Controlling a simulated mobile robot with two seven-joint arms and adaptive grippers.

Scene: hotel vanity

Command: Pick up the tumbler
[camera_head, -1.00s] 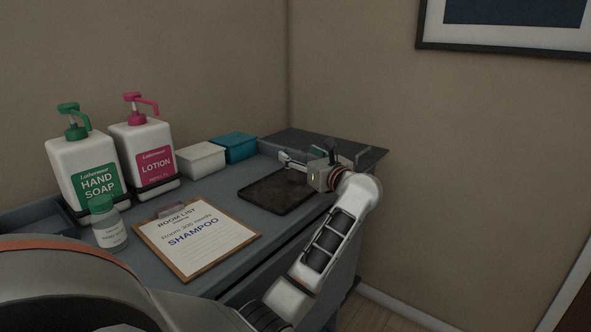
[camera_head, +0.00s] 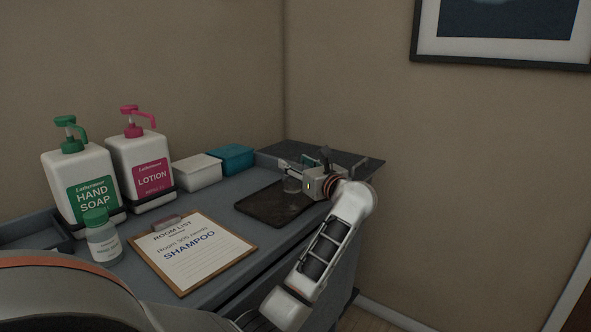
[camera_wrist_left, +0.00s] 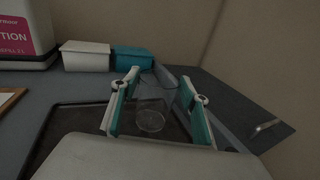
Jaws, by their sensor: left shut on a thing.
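The tumbler (camera_head: 291,185) is a small clear glass, faint against the dark tray (camera_head: 262,209). It also shows in the left wrist view (camera_wrist_left: 152,118), upright between the two teal-padded fingers. My left gripper (camera_head: 287,171) reaches in over the tray from the right and is shut on the tumbler, one finger on each side. Whether the tumbler's base touches the tray or is just above it, I cannot tell. My right gripper is not in view.
A clipboard (camera_head: 192,252), a small bottle with a green cap (camera_head: 102,238), hand soap (camera_head: 85,180) and lotion (camera_head: 143,165) pumps stand to the left. A white box (camera_head: 197,172) and a teal box (camera_head: 232,158) sit behind the tray. Walls close off the back and right.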

